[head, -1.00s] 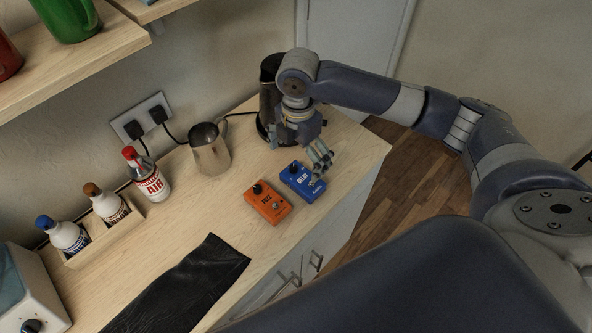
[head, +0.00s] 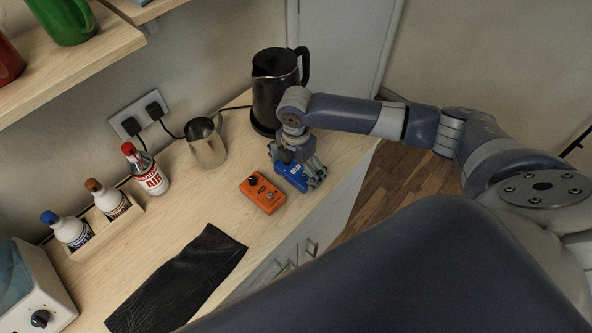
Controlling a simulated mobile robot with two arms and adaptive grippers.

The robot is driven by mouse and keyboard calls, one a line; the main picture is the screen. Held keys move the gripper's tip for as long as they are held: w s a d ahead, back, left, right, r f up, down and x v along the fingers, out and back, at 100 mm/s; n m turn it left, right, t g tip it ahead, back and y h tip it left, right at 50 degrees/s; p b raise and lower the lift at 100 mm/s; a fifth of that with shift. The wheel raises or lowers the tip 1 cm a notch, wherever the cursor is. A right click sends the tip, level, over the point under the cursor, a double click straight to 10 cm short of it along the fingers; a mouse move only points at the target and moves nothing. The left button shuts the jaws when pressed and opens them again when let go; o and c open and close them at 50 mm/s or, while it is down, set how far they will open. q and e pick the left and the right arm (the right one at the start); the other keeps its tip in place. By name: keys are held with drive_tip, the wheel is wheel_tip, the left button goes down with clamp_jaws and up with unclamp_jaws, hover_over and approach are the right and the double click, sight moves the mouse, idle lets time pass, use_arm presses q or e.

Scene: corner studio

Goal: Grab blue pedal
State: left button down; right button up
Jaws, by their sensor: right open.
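The blue pedal (head: 290,174) lies on the wooden counter, just right of the orange pedal (head: 262,193). My right gripper (head: 296,170) is over the blue pedal, pointing down, with its fingers open around it. The gripper hides part of the pedal's top and its far end. I cannot tell whether the fingers touch it. My left gripper does not show.
A black kettle (head: 272,88) stands behind my right gripper, with a steel pitcher (head: 206,143) to its left. Bottles (head: 149,172) stand along the wall. A black cloth (head: 180,281) lies at the front. The counter's (head: 330,160) right edge is close to the blue pedal.

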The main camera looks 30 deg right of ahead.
drive_tip(key=c, duration=0.8)
drive_tip(key=shift+c, duration=0.8)
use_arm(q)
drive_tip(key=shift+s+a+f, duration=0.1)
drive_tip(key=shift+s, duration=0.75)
use_arm(e)
drive_tip(key=shift+r, duration=0.1)
drive_tip(key=shift+w+r, duration=0.1)
